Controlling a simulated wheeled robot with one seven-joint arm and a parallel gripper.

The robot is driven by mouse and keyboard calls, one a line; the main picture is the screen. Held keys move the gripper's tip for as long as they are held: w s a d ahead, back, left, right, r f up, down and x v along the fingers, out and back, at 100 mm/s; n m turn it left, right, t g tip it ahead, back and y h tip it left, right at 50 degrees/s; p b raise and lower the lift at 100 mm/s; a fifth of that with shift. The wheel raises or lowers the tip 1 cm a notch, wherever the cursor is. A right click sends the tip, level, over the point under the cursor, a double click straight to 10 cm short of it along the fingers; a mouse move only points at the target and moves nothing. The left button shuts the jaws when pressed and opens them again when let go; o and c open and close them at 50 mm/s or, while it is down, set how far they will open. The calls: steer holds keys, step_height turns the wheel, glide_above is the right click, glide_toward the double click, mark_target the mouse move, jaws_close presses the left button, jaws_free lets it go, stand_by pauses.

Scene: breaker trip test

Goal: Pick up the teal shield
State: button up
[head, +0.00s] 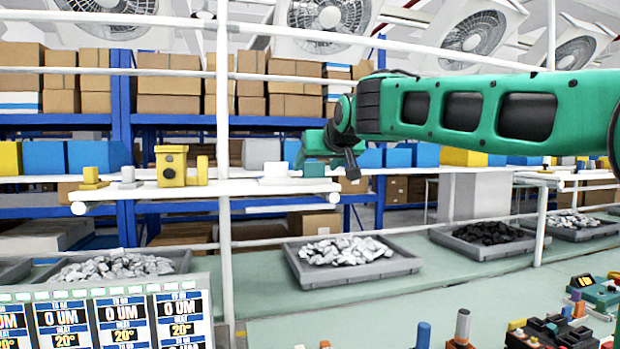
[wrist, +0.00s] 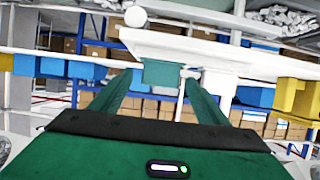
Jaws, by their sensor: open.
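The teal shield (head: 314,169) is a small teal block standing on a white shelf board (head: 210,188) in the head view, near the board's right end. In the wrist view, which looks upside down, the teal shield (wrist: 163,73) shows between the far ends of my two green fingers. My gripper (head: 317,148) is open and just above the shield in the head view. The fingers look empty, with the shield at or just beyond their tips. I cannot tell whether a finger touches it. My arm hides part of the background behind it.
On the same board stand a pale grey block (head: 275,172), a larger yellow box with dark round parts (head: 171,165) and small yellow and grey pieces to the left. A white upright post (head: 223,130) crosses the board. Grey trays (head: 350,272) of metal pieces lie below.

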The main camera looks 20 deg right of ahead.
mark_target(315, 165)
steer(key=x, duration=0.3)
steer(key=shift+w+f, duration=0.15)
steer(key=c, duration=1.1)
